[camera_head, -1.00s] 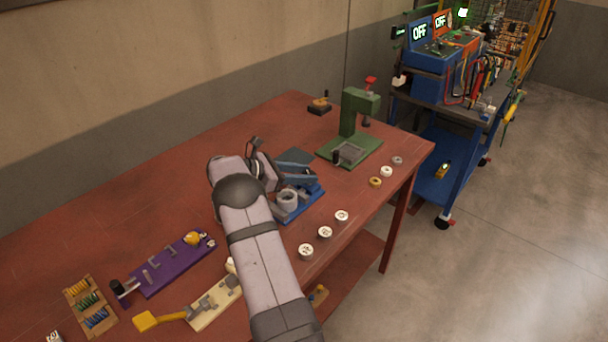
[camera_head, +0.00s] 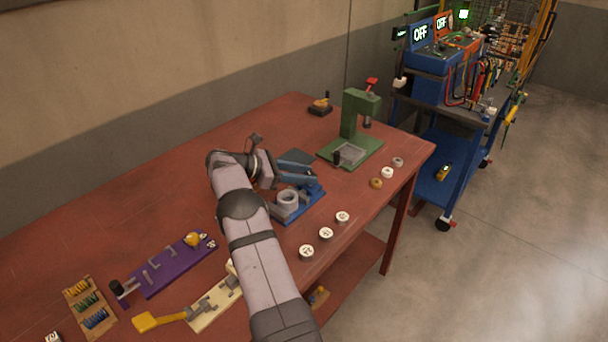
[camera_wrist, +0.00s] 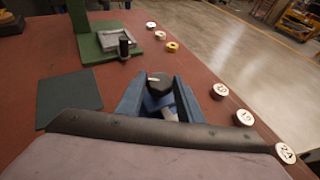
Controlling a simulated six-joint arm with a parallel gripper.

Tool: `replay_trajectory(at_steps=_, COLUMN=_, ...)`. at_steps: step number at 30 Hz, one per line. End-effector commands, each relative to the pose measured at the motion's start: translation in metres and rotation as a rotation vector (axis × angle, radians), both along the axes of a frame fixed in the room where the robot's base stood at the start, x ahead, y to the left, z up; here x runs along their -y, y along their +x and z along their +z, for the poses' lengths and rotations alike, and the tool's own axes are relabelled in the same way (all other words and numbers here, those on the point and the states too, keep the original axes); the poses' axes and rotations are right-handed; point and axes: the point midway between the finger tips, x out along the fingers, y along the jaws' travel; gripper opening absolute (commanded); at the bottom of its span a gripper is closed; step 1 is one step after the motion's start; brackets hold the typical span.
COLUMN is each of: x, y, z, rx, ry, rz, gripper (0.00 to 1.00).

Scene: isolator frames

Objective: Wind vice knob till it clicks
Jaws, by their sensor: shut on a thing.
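A blue vice-like fixture (camera_head: 303,206) with a grey ring-shaped part (camera_head: 288,199) stands on the red table, right of my wrist in the head view. My gripper (camera_head: 306,174) reaches over its back side, its blue fingers pointing right. In the wrist view a black knob (camera_wrist: 159,86) with a pale mark sits between the two blue fingers of my gripper (camera_wrist: 158,88), which is shut on it. In the head view my gripper hides the knob. Whether the knob is at a stop cannot be seen.
A green press (camera_head: 349,128) stands behind the fixture, with a dark flat plate (camera_wrist: 68,98) nearby. Several numbered white discs (camera_head: 326,233) and small rings (camera_head: 376,183) lie along the right table edge.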

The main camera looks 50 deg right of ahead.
Motion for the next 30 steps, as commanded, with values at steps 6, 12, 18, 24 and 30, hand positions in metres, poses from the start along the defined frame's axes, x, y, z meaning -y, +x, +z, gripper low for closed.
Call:
replay_trajectory(at_steps=6, x=0.000, y=0.000, z=0.001, rx=0.000, ry=-0.002, rz=0.001, gripper=0.52)
replay_trajectory(at_steps=12, x=0.000, y=0.000, z=0.001, rx=0.001, ry=-0.002, rz=0.001, gripper=0.52)
replay_trajectory(at_steps=18, x=-0.007, y=0.005, z=0.003, rx=0.000, ry=-0.003, rz=0.001, gripper=0.52)
replay_trajectory(at_steps=24, x=-0.028, y=0.018, z=0.012, rx=0.002, ry=-0.003, rz=0.003, gripper=0.52)
replay_trajectory(at_steps=30, x=-0.047, y=0.031, z=0.023, rx=0.002, ry=-0.002, rz=0.003, gripper=0.52)
